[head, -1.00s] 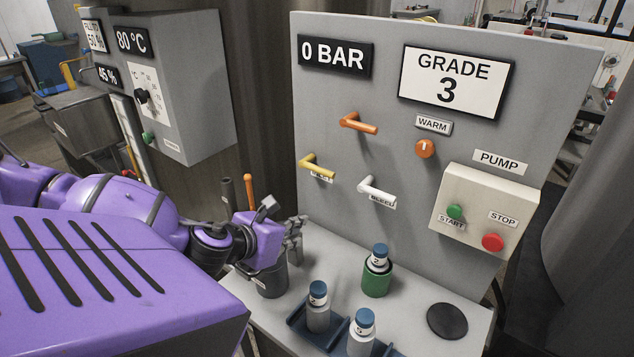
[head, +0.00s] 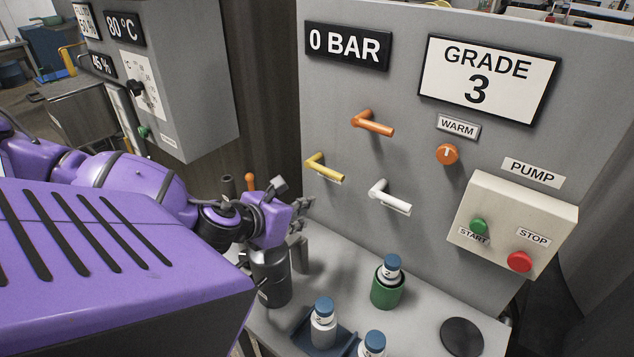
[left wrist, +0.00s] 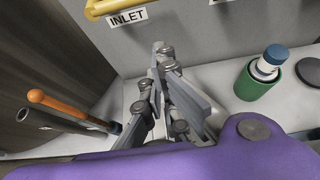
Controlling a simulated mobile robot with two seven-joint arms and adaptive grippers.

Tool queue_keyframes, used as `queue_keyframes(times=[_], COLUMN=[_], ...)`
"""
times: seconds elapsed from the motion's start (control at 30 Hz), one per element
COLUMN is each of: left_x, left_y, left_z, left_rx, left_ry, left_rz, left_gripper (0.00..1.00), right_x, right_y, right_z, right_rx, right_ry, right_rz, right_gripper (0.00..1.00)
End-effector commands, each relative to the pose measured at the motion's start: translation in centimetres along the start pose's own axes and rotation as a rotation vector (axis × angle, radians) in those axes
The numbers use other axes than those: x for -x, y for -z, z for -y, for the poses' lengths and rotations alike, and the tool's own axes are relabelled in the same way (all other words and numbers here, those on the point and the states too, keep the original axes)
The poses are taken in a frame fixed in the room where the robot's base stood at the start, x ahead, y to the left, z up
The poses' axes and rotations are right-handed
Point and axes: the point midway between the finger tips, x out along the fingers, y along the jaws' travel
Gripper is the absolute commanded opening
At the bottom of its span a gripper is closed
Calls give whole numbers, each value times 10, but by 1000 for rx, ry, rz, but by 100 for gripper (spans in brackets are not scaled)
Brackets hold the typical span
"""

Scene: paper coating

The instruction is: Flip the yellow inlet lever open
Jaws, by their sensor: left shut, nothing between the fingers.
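The yellow inlet lever (head: 323,168) sticks out from the grey panel at the left, its handle pointing right and slightly down in the head view. In the left wrist view the yellow lever (left wrist: 110,8) is cut by the top edge, above the INLET label (left wrist: 128,18). My left gripper (head: 300,232) is below the lever and apart from it, in front of the panel. In the left wrist view its fingers (left wrist: 160,60) are together with nothing between them. My right gripper is not in view.
An orange lever (head: 373,123) and a white lever (head: 390,197) are near the yellow one. A dark holder (head: 270,278) with rods stands by my left gripper. A bottle in a green cup (head: 387,290) and bottles in a blue tray (head: 300,340) stand on the shelf.

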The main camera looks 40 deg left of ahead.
Motion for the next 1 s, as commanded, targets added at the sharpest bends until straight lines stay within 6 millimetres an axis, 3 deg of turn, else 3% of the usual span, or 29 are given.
queue_keyframes(times=[0.2, 0.5, 0.6, 0.73, 0.87, 1.0], left_x=[-40, -101, -89, -84, -82, -82], left_y=[8, 8, -19, -33, -38, -37], left_z=[0, 0, 0, 0, 0, 0], left_rx=[-3, -2, -3, -2, -1, -1], left_ry=[0, 0, 0, 0, 0, 0], left_rz=[-10, -6, 3, 4, 1, -1], left_gripper=[0, 0, 0, 0, 0, 0], right_x=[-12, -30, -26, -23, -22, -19], right_y=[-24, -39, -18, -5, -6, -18], right_z=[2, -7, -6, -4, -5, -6], right_rx=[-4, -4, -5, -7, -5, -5], right_ry=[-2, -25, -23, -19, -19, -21], right_rz=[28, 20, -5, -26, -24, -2], right_gripper=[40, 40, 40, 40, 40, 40])
